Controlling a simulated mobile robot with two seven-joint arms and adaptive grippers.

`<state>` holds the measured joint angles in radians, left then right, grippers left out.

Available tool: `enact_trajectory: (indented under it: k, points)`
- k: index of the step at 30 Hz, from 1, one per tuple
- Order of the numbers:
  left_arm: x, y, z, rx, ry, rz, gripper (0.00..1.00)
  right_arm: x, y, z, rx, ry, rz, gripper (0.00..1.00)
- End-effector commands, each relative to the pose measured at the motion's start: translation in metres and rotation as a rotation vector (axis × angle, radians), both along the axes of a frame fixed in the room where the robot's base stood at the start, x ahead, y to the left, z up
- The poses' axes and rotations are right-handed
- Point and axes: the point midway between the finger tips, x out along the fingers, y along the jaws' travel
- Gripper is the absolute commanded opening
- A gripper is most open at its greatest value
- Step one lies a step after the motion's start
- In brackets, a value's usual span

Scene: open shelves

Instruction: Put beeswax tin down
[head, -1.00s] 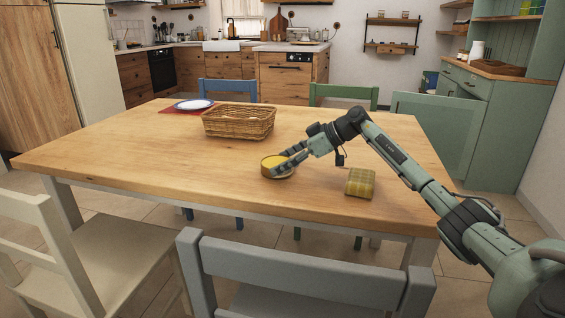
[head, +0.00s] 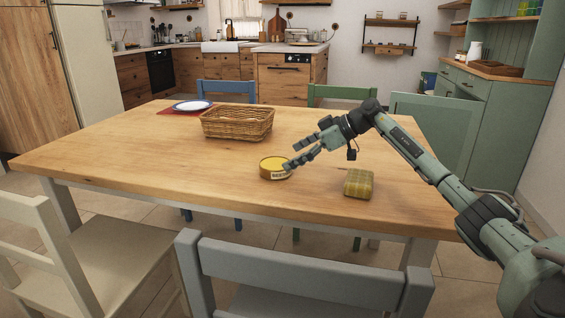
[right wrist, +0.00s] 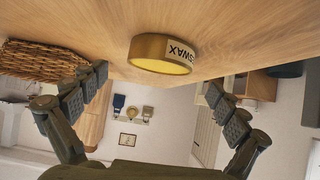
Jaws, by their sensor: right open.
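The beeswax tin (head: 274,169) is a low round tin with a yellow top and a pale label. It sits upright on the wooden table (head: 150,150), near its front middle. In the right wrist view the tin (right wrist: 160,54) appears upside down, with part of its label readable, ahead of the fingers and apart from them. My right gripper (head: 306,154) is open and empty, just to the right of the tin and a little above the table. The open fingers also show in the right wrist view (right wrist: 155,100). My left gripper is not in view.
A wicker basket (head: 238,123) stands behind the tin, and a plate (head: 193,105) lies on a red mat at the back left. A folded yellow-green cloth (head: 358,183) lies to the right of the tin. The table's left side is clear. Chairs surround the table.

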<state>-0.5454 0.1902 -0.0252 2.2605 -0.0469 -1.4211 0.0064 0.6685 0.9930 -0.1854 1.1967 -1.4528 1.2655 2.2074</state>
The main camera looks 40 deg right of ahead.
Motion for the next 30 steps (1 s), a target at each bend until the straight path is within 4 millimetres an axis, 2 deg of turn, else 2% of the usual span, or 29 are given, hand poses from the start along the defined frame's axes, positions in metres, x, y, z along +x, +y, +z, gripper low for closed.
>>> enact_trajectory:
  k: [1, 6, 12, 30]
  points:
    - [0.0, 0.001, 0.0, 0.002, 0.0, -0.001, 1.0, -0.008, -0.009, 0.006, -0.006, 0.002, -0.003, 0.98]
    - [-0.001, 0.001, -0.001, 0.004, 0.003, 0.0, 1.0, -0.03, -0.027, 0.026, -0.003, 0.001, -0.002, 0.98]
    - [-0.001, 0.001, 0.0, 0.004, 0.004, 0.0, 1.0, -0.047, -0.04, 0.041, -0.002, 0.0, 0.0, 0.98]
    - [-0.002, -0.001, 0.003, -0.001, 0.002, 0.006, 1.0, -0.051, -0.043, 0.046, -0.001, -0.001, 0.001, 0.98]
